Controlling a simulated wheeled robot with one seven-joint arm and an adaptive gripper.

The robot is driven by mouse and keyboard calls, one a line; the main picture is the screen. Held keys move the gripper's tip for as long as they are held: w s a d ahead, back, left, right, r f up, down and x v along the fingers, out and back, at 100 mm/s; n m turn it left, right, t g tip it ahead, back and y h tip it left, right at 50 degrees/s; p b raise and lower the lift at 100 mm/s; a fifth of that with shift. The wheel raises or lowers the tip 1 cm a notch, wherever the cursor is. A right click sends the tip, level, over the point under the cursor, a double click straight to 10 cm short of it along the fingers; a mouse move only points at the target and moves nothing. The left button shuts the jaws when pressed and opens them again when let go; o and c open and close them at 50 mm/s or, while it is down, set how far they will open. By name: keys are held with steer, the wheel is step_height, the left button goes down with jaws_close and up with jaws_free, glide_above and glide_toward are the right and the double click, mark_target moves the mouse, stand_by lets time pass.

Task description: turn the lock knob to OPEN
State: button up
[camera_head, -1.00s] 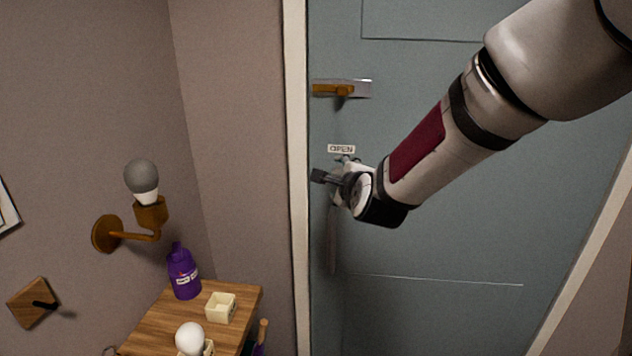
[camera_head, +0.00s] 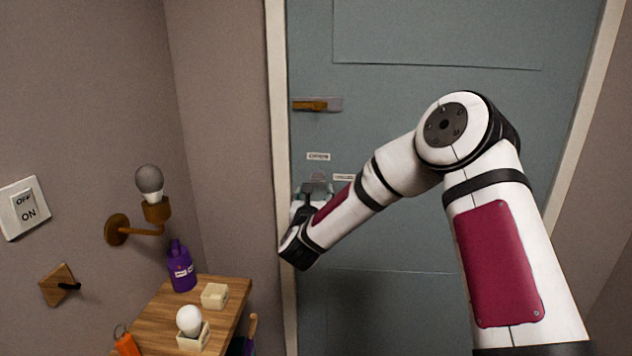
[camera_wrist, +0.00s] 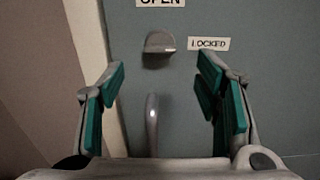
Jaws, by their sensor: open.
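The lock knob (camera_wrist: 159,42) is a small grey rounded knob on the blue-grey door. An OPEN label (camera_wrist: 160,2) is above it and a LOCKED label (camera_wrist: 208,44) is to its right. In the head view the knob (camera_head: 318,176) shows faintly just above my gripper (camera_head: 316,188), below the OPEN label (camera_head: 318,157). In the wrist view my gripper (camera_wrist: 162,75) is open and empty, its green-padded fingers wide apart. The knob is beyond the fingertips, between them sideways and above their level. I see no contact.
A curved grey door handle (camera_wrist: 152,125) stands below the knob, between my fingers in the wrist view. A brass latch (camera_head: 317,105) is higher on the door. The door frame (camera_head: 279,150) is close on the left. A wooden table (camera_head: 165,318) with a purple bottle (camera_head: 181,268) stands lower left.

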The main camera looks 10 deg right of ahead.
mark_target(318, 179)
steer(key=x, duration=0.9)
steer(key=shift+w+d+f, duration=0.1)
steer(key=shift+w+d, duration=0.05)
steer(key=shift+w, duration=0.15)
steer(key=c, duration=1.2)
